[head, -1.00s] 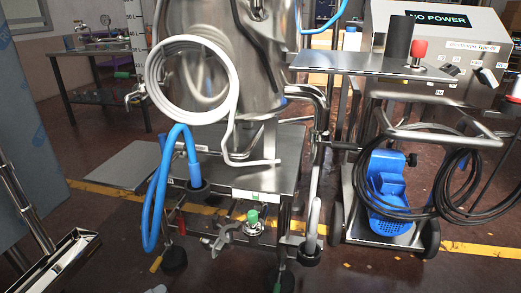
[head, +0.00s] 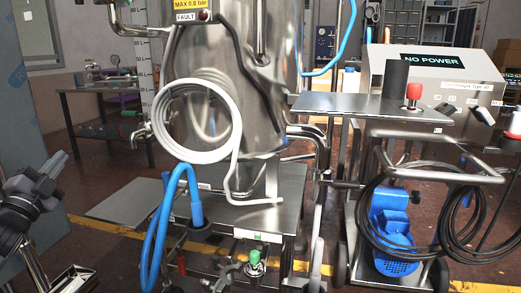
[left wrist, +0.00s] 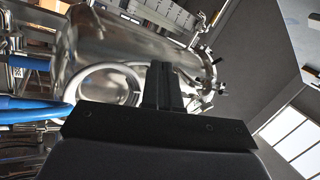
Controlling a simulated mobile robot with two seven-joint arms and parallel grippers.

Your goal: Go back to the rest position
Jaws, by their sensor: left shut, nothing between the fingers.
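My left gripper (head: 60,163) shows at the lower left edge of the head view, dark and pointing up and to the right. It is held in the air, apart from the machine. In the left wrist view my left gripper's fingers (left wrist: 162,78) are together with nothing between them. Beyond them is the shiny steel tank (left wrist: 110,48), tilted in that view. My right gripper is in neither view.
The steel tank (head: 205,65) stands ahead with a coiled white hose (head: 232,120) and a blue hose (head: 153,232). A grey flat plate (head: 128,203) juts out left of it. A cart with a blue motor (head: 392,232) and black cables stands right. Floor is open at back left.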

